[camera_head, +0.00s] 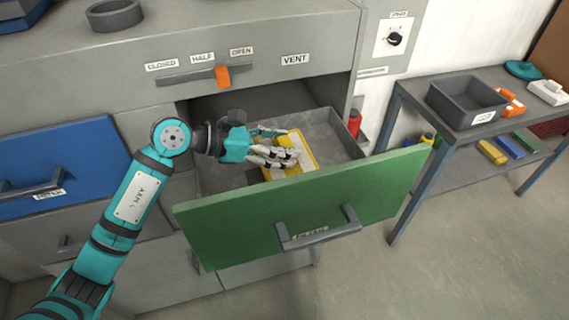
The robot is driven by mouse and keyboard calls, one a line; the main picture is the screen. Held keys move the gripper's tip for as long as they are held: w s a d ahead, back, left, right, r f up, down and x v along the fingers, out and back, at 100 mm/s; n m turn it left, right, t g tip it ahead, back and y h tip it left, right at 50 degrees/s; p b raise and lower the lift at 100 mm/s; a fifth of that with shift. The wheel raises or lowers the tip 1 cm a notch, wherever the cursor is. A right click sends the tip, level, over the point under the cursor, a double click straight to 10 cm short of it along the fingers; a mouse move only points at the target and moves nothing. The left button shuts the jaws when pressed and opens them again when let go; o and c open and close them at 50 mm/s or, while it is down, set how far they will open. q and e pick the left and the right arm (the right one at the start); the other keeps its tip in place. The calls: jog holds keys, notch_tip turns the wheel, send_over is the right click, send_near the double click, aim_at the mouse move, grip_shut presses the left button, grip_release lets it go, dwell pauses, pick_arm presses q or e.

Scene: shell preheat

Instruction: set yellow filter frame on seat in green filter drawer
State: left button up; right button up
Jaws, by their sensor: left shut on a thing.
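The green-fronted filter drawer (385,190) is pulled out of the grey cabinet, and its grey inside shows from above. My left gripper (290,155) reaches over the drawer's left side and is shut on the frame. The fingers cover part of the frame. I cannot tell whether the frame touches the drawer floor, and the seat cannot be made out beneath it. My right gripper is not in view.
A blue drawer (70,160) on the left is shut. A vent slider with an orange knob (222,76) is above the open drawer. A side table on the right holds a dark bin (466,100).

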pick_arm(q)
jog(key=shift+f, duration=0.9)
notch_tip(320, 180, down, 3)
jog(key=shift+f+p, duration=0.15)
jog(key=shift+p, duration=0.4)
jog(key=shift+w+f, duration=0.1)
jog(key=shift+f, duration=0.4)
jog(key=o, duration=1.4)
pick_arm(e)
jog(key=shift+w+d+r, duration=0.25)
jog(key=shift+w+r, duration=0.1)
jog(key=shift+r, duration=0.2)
pick_arm(q)
jog(key=shift+r, duration=0.15)
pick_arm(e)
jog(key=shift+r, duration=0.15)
